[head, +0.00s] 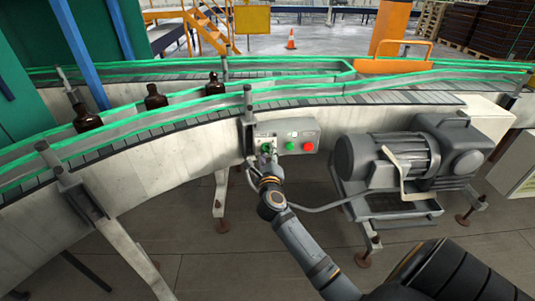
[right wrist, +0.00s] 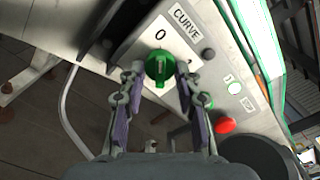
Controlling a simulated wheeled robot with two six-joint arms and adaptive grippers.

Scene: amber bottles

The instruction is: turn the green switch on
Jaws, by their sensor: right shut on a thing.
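The green switch (head: 266,147) is a rotary knob on the left plate of a grey control box (head: 300,131) on the conveyor's side. In the right wrist view the green switch (right wrist: 158,66) sits under a "0" mark and the word CURVE. My right gripper (head: 264,161) is at the knob. In the right wrist view the fingertips of the right gripper (right wrist: 160,78) stand on either side of the knob, shut on it. Whether the knob is turned is hard to tell. My left gripper is not in view.
A green button (head: 291,147) and a red button (head: 308,147) sit right of the switch. A grey motor (head: 388,157) stands further right. Several amber bottles (head: 154,98) stand on the curved conveyor (head: 190,121) at the left. Floor below is mostly clear.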

